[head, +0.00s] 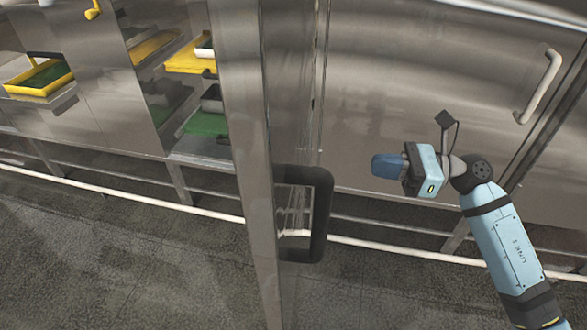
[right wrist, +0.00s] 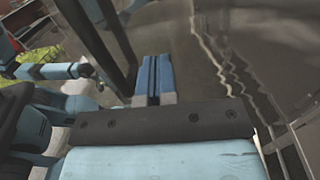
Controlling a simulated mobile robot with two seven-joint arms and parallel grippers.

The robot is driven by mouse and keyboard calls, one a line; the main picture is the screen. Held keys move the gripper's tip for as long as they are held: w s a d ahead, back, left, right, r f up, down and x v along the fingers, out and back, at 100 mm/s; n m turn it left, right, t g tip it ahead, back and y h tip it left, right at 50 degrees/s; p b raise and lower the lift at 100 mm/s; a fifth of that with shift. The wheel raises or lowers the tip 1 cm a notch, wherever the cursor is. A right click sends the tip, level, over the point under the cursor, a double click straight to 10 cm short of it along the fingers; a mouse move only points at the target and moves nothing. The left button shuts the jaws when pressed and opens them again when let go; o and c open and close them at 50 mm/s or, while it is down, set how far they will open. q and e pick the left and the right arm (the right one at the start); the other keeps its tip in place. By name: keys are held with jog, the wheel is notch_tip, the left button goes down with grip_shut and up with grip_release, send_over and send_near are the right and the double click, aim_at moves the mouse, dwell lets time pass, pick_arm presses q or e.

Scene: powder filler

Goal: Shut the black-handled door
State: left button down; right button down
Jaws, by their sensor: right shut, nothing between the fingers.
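The black-handled door (head: 250,130) is a metal panel standing open. It shows nearly edge-on in the middle of the head view. Its black handle (head: 322,215) is a U-shaped bar on the right side of the panel. My right gripper (head: 385,167) is to the right of the door and handle, in front of the closed metal front. Its blue fingers are together with nothing between them, and they appear apart from the handle. The fingers also show in the right wrist view (right wrist: 153,78). My left gripper is not in view.
A closed metal panel (head: 420,90) with a white handle (head: 541,86) is behind my right gripper. Left of the door, the open cabinet shows yellow trays (head: 190,60) and a green surface (head: 207,124). A pale rail (head: 130,192) runs low along the front. The dark floor (head: 120,265) looks clear.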

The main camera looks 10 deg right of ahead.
aim_at(295, 159)
jog(key=p+x, duration=0.4)
jog(key=x, duration=0.9)
jog(key=shift+s, duration=0.1)
jog(key=shift+a+p, duration=0.3)
jog(key=shift+a, duration=0.1)
jog(key=shift+f, duration=0.1)
